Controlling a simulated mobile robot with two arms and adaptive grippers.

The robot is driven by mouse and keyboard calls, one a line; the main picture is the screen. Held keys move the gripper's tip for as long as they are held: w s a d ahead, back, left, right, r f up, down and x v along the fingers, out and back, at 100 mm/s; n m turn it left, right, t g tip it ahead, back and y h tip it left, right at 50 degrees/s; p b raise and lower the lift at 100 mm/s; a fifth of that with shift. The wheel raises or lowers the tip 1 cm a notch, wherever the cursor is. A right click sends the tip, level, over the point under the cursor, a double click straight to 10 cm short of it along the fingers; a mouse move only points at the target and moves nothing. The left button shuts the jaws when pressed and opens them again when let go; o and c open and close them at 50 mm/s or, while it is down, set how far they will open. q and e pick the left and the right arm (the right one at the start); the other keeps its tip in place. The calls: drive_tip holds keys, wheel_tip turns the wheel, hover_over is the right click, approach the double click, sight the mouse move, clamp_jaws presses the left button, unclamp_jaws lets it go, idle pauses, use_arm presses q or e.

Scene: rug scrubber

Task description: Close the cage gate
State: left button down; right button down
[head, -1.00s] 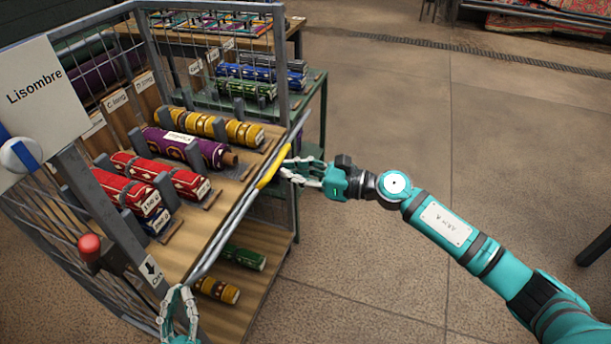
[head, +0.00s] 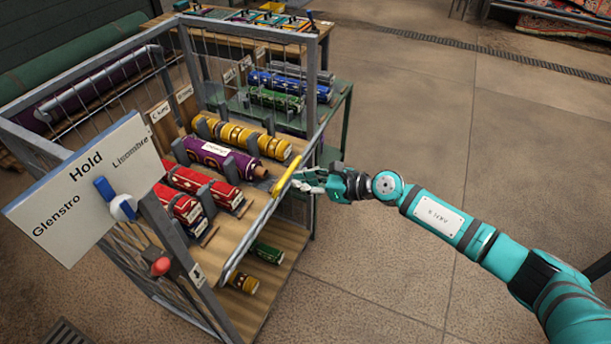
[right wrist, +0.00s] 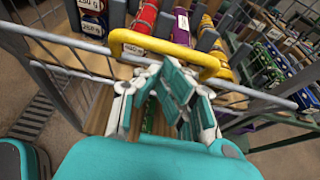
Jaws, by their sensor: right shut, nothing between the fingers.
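The cage (head: 185,240) is a grey metal frame with mesh sides and wooden shelves. Its gate bar (head: 250,235) runs diagonally along the right-hand front, with a yellow handle (head: 284,178) on it. My right gripper (head: 308,181) is right beside the handle, on its outer side. In the right wrist view the yellow handle (right wrist: 165,47) arches just ahead of the right fingers (right wrist: 163,85), which are shut with nothing held. I cannot tell whether they touch it. How far the gate stands from its frame is hard to judge. My left gripper is not in view.
Rolled rugs in red, purple (head: 215,152) and yellow lie on the upper shelf. A sign (head: 85,190) with a blue lever and a red knob (head: 161,266) are on the cage's near side. A green table (head: 340,105) stands behind. The floor at right is clear.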

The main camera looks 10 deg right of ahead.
drive_tip(key=shift+w+a+r+p, duration=0.3)
drive_tip(key=shift+w+a, duration=0.2)
drive_tip(key=shift+a, duration=0.25)
drive_tip(key=shift+w+a+r+p, duration=0.15)
drive_tip(key=shift+w+a+r, duration=0.3)
drive_tip(key=shift+a, duration=0.25)
drive_tip(key=shift+w+a+r+p, duration=0.3)
drive_tip(key=shift+w+a, duration=0.2)
drive_tip(key=shift+a, duration=0.25)
drive_tip(key=shift+d, duration=0.1)
